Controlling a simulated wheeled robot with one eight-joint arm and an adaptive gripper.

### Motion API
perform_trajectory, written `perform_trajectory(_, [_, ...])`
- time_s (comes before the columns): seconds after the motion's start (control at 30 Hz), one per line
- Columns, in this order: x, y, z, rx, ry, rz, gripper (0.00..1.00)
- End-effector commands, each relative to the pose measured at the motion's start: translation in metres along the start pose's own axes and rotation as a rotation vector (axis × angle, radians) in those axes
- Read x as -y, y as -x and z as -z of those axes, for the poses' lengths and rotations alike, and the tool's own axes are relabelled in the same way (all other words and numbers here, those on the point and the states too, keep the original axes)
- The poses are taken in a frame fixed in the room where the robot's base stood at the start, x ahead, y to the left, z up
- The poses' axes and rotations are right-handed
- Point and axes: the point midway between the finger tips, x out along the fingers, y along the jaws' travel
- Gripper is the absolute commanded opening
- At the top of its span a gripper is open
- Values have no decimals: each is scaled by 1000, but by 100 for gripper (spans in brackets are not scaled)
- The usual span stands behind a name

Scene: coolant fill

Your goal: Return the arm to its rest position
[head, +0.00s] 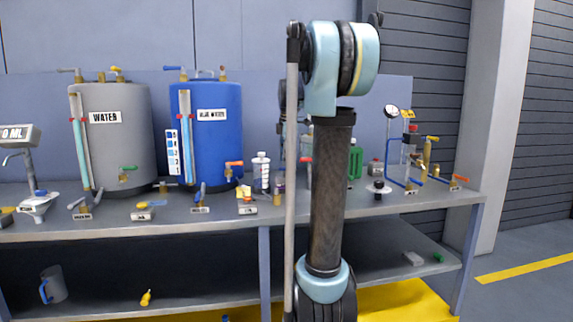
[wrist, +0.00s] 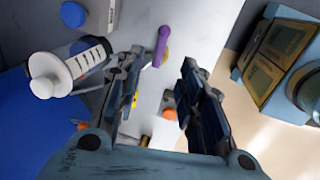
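My arm stands upright in the middle of the head view, in front of the bench, and covers part of the bench top. My gripper (wrist: 160,88) shows in the wrist view with its two dark fingers spread apart. Nothing is held between the fingers. Beyond the fingertips lies a grey surface with a purple-handled valve (wrist: 161,45). In the head view my gripper is mostly hidden behind the arm and cannot be made out clearly.
The bench (head: 235,226) holds a grey water tank (head: 125,150), a blue tank (head: 218,145), a white bottle (head: 261,172), a green container (head: 355,162) and several small valves. A jug (head: 53,285) stands on the lower shelf. Floor at the right is clear.

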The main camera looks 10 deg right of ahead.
Motion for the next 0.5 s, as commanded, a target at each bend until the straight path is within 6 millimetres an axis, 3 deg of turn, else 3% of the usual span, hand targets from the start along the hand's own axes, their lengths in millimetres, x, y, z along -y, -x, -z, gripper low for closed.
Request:
perform_trajectory(0.3, [4, 0, 1, 0, -11, 0, 36])
perform_trajectory(0.37, [11, -1, 2, 0, -33, 0, 36])
perform_trajectory(0.5, [44, -5, 8, 0, -147, 0, 36])
